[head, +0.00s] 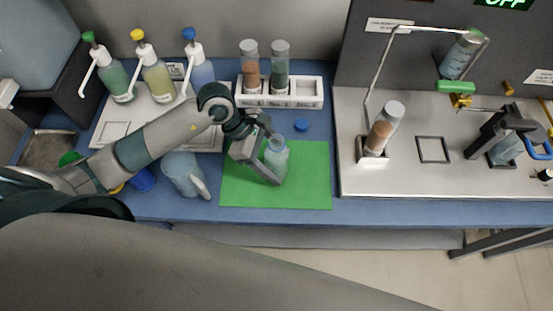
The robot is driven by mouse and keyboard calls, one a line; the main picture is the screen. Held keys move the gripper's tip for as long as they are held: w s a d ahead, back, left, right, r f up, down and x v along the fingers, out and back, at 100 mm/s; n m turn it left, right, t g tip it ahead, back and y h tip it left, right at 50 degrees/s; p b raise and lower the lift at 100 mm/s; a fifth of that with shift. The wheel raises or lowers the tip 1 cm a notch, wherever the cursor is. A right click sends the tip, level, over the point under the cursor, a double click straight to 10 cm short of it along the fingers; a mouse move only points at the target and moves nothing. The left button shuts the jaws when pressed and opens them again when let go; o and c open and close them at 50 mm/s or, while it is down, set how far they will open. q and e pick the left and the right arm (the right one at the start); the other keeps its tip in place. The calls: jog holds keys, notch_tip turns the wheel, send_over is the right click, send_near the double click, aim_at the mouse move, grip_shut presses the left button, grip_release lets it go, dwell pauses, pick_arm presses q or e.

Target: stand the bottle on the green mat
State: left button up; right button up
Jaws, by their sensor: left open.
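A small pale blue-green translucent bottle (279,162) stands on the green mat (312,185), upright as far as I can see. Its mouth looks uncapped. My left gripper (270,158) reaches in from the left, low over the mat. Its jaws are open, with one finger on the near side of the bottle and the other by its neck. The near finger hides part of the bottle's left side. I cannot tell whether a finger touches it. My right gripper does not show.
A white rack (310,92) holds two tubes behind. Pump bottles (158,80) stand back left. A metal station (420,180) with a tube is at right.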

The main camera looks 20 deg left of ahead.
pick_arm(q)
jog(key=shift+r, duration=0.15)
jog(key=b+v, duration=0.3)
jog(key=v, duration=0.9)
